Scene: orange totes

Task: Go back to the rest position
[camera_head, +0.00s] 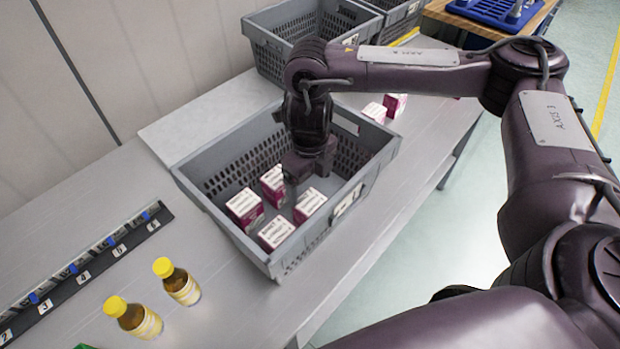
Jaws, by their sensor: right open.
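My right arm reaches in from the right, and its gripper (297,196) points down inside a grey tote (219,220). The gripper is open, low among several white and magenta boxes, including one at the left (244,208), one in the middle (273,184), one in front (275,233) and one at the right (310,204). The fingers are small and dark, and I cannot tell whether they touch a box. My left gripper is not in view.
Two bottles with yellow caps (183,286) (133,318) stand on the grey table (108,205), beside a numbered black rack (85,270). More grey totes (270,50) stand at the back. Loose boxes (394,104) lie behind the near tote. Open floor (440,240) is at the right.

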